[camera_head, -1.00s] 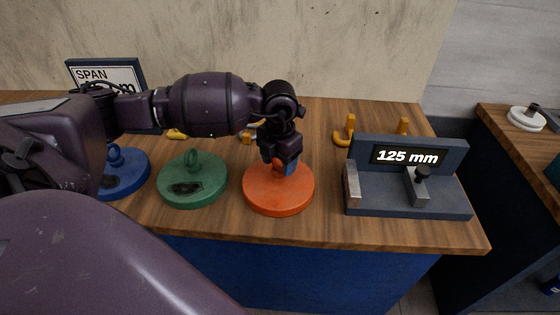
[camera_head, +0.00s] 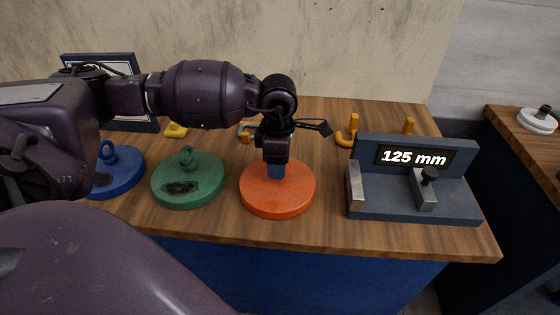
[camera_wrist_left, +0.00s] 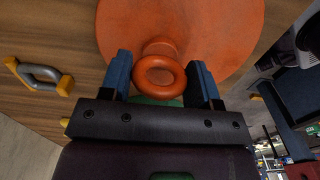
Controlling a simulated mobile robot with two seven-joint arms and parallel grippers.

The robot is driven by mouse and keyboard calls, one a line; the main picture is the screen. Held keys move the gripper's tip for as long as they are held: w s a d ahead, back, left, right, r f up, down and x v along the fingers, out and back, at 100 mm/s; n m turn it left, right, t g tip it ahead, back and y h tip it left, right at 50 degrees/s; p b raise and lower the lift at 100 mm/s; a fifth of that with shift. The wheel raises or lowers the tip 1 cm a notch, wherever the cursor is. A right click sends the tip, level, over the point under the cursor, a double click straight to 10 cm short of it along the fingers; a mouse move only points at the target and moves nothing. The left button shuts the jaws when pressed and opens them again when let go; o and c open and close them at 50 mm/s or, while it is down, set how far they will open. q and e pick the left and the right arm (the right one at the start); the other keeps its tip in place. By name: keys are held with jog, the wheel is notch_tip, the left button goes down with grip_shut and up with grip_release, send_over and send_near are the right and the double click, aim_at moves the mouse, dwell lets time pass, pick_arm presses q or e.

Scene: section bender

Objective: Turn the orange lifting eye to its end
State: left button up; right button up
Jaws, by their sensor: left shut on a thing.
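The orange lifting eye (camera_wrist_left: 160,77) is a ring on a short neck, standing on a round orange base (camera_head: 278,200) on the bench. My left gripper (camera_head: 277,171) comes down on it from above and is shut on the eye. In the left wrist view the blue fingertips (camera_wrist_left: 160,80) lie on either side of the ring. In the head view the gripper hides the eye. My right gripper is in neither view.
Green (camera_head: 188,181) and blue (camera_head: 117,172) bases with eyes stand to the left. A gauge block reading 125 mm (camera_head: 412,205) stands to the right. A framed sign (camera_head: 147,91) stands at the back left.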

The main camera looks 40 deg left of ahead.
pick_arm(q)
jog(key=shift+m+b, duration=0.5)
jog(key=shift+m, duration=1.4)
jog(key=o, duration=0.9)
notch_tip(320, 180, up, 11)
jog(key=shift+f+p, duration=0.1)
jog(key=shift+p, duration=0.5)
